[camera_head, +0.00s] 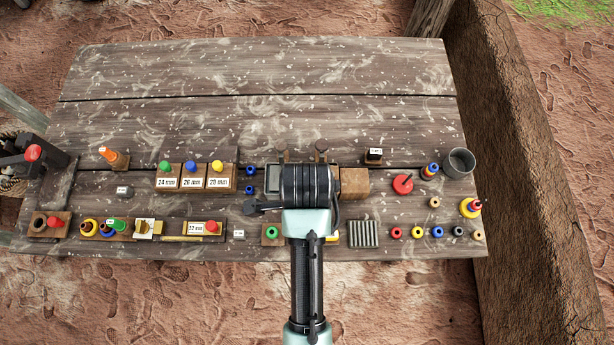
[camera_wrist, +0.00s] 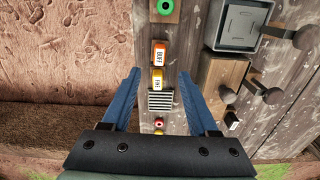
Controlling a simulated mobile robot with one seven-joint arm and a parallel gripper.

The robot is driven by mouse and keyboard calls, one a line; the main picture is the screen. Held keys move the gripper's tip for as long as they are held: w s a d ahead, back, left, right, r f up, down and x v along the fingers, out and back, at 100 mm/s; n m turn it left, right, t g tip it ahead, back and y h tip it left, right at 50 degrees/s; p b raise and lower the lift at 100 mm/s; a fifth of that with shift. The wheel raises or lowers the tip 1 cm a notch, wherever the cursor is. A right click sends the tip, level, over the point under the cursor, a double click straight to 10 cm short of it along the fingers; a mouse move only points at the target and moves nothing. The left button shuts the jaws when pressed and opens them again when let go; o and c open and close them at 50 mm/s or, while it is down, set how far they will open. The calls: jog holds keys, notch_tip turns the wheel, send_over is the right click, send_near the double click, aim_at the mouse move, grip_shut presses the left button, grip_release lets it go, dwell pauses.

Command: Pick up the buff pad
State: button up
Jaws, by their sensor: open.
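The buff pad (camera_wrist: 158,53) is a small orange block with a white label that appears to read BUFF. It sits at the upper middle of the wrist view, on a wooden base. My gripper (camera_wrist: 159,73) is open, its two blue fingers spread to either side, with nothing held. In the picture the pad lies just beyond the fingertips, between their lines; the height gap cannot be told. In the head view my arm hides the pad and the fingers.
A yellow labelled block (camera_wrist: 157,79) lies right beside the pad, then a grey ridged block (camera_head: 363,233). A green ring (camera_head: 272,232) is on the other side. A grey box (camera_wrist: 238,25) and wooden block (camera_wrist: 220,78) stand nearby. The table's back half (camera_head: 250,120) is clear.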

notch_tip(320, 180, down, 10)
jog(key=shift+s+f, duration=0.1)
jog(key=shift+f, duration=0.15)
jog(key=shift+c, duration=0.3)
grip_shut()
